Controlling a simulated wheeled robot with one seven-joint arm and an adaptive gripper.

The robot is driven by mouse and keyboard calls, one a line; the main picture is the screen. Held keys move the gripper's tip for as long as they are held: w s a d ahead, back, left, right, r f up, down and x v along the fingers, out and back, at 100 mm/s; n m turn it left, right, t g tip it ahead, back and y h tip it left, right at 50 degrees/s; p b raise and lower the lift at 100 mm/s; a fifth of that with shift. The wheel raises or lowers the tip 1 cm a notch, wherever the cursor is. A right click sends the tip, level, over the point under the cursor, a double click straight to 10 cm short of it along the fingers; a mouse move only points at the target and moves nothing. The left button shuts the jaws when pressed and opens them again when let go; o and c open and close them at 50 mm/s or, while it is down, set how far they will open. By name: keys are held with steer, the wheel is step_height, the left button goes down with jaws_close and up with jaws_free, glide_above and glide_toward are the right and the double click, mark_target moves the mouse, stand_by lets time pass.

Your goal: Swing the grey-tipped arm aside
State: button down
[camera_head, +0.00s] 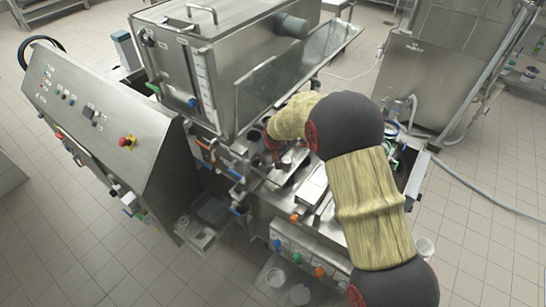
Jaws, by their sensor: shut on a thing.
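My gripper (276,148) is at the middle of the filling machine, just below the front edge of the steel hopper. It is small, dark and partly covered by my arm's wrist. It is shut on a small piece there, which I take to be the grey-tipped arm (287,158). Only a little of that piece shows, and its full length and angle are hidden. The steel deck of the machine lies just under the gripper.
The hopper (217,100) with its sloping tray (300,75) stands close behind the gripper. A control panel (95,110) with a red button is at left. Valves with coloured knobs (295,258) line the front. White cups (300,294) stand low in front. Tiled floor is clear at left.

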steer(key=shift+w+a+m+h+b, duration=0.1)
steer(key=shift+a+m+h+b, duration=0.4)
steer(key=shift+a+m+b, duration=1.1)
steer(key=shift+d, duration=0.1)
steer(key=c, duration=1.7)
jaws_free()
steer(key=shift+o, duration=0.6)
steer(key=v, duration=1.2)
steer(key=shift+f, duration=0.1)
